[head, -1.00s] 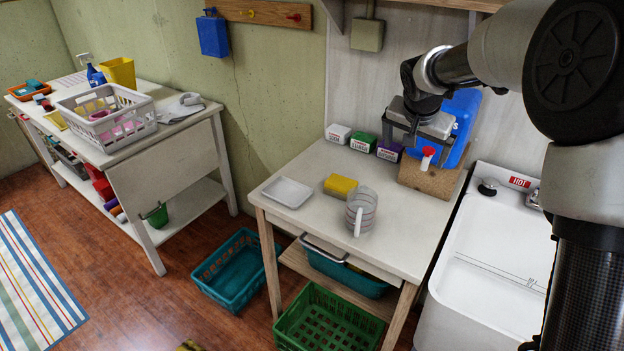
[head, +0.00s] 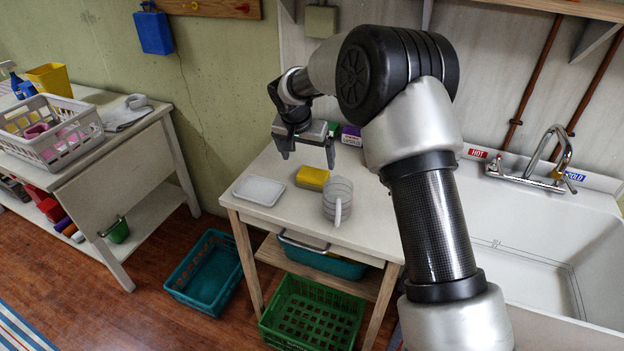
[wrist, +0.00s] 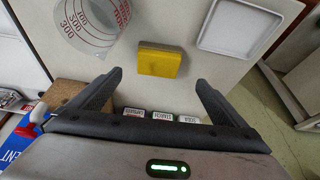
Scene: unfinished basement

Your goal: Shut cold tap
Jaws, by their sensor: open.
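The sink faucet (head: 540,158) stands at the back of the white sink (head: 520,268) on the right in the head view. The cold tap (head: 570,184) is at its right end, by the blue COLD label (head: 575,178). Its exact handle angle is too small to tell. The red HOT label (head: 477,153) is at the left end. My gripper (head: 307,155) is open and empty above the small table, well left of the faucet. In the wrist view my open gripper (wrist: 158,82) points down toward the table; the tap is not in that view.
A yellow sponge (head: 312,177), a clear measuring jug (head: 338,198) and a white tray (head: 259,190) stand on the small table (head: 285,212). Small labelled boxes (wrist: 163,114) are at its back. Green (head: 310,315) and teal (head: 205,270) baskets sit below. The sink basin is clear.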

